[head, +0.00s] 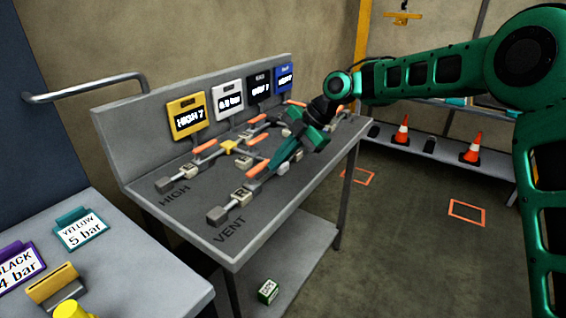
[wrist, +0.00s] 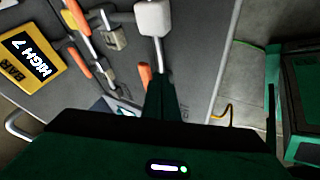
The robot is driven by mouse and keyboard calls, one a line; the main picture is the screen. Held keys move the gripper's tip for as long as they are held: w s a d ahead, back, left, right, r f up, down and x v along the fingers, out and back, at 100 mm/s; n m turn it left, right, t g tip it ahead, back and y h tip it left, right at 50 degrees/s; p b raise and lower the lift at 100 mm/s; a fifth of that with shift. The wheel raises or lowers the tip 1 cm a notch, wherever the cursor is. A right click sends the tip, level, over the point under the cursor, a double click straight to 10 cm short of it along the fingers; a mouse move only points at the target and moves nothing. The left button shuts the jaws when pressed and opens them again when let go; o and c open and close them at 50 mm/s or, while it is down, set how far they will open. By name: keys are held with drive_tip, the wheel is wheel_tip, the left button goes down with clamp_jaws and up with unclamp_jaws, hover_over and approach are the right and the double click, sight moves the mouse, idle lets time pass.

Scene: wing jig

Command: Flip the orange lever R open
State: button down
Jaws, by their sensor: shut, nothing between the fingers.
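The orange lever R (head: 257,169) is on the front pipe of the grey bench, just behind a pale block marked R (head: 242,193). In the wrist view an orange handle (wrist: 145,74), likely the same lever, shows just left of my fingers. My gripper (head: 258,181) is shut and empty, with its fingers pointing down beside lever R, close to the pipe. The wrist view shows the dark green fingers (wrist: 159,82) as one narrow shape. I cannot tell whether they touch the lever. My gripper hides part of the pipe behind it.
A side table with tags (head: 82,229) is at lower left. Orange cones (head: 401,132) stand on a shelf at right.

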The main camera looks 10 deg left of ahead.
drive_tip(key=shift+w+a+r, duration=0.15)
drive_tip(key=shift+w+a, duration=0.2)
drive_tip(key=shift+w, duration=0.05)
idle(0.4)
drive_tip(key=shift+s+d, duration=0.2)
drive_tip(key=shift+d, duration=0.25)
drive_tip(key=d, duration=0.1)
drive_tip(key=s+d, duration=0.1)
drive_tip(key=d, duration=0.1)
drive_tip(key=shift+s, duration=0.1)
drive_tip(key=v, duration=1)
drive_tip(key=shift+w, duration=0.3)
